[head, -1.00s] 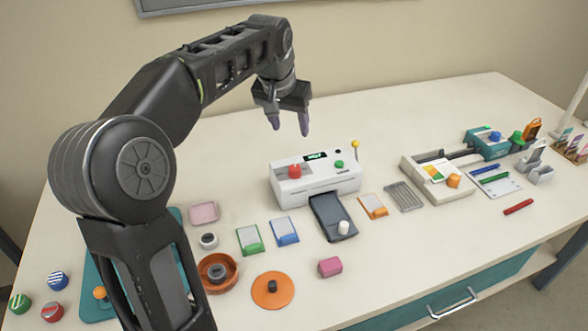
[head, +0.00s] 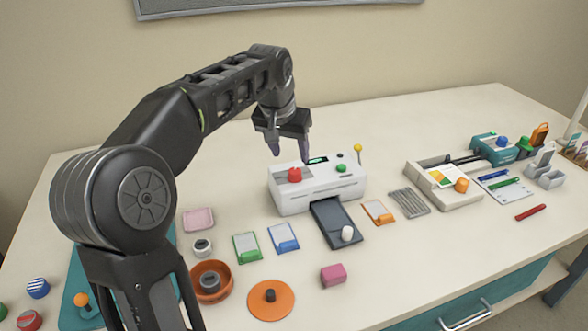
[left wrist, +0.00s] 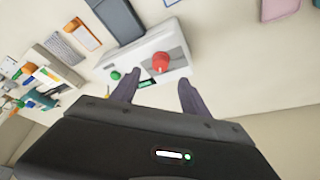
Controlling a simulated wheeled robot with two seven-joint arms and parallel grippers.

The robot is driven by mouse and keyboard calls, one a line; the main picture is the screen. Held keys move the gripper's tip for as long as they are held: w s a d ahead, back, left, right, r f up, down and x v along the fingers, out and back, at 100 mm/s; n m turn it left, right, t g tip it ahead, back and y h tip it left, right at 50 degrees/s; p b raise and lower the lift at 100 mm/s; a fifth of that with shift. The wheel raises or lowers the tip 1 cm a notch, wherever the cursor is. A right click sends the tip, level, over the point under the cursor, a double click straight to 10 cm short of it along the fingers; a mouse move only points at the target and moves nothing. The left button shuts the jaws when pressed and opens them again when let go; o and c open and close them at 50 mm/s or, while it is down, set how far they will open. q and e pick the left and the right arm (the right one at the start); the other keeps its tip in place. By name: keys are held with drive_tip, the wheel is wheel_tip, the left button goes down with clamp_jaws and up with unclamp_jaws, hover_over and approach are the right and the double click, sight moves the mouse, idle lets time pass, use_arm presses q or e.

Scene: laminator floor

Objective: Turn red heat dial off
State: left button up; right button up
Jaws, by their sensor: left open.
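The white laminator (head: 340,189) stands on the table in the middle of the head view. Its red heat dial (head: 294,174) is on the top at the left, beside a small dark display (head: 317,160) and a green knob (head: 342,168). My left gripper (head: 290,154) is open and empty, with its fingers pointing down above the back left part of the laminator. In the left wrist view, the red dial (left wrist: 161,62) lies beyond the gap between the open fingertips (left wrist: 158,84), apart from both. My right gripper is in neither view.
A dark tray (head: 334,222) with a white knob sticks out in front of the laminator. A yellow-tipped pin (head: 358,149) rises at its back right. Coloured cards, an orange bowl (head: 212,281) and an orange disc (head: 271,299) lie in front. A cream trimmer (head: 437,185) stands right.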

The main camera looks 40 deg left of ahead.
sight(295, 170)
use_arm(q)
drive_tip(key=x, duration=0.7)
drive_tip(key=shift+w+f, duration=0.15)
drive_tip(key=shift+f, duration=0.2)
clamp_jaws()
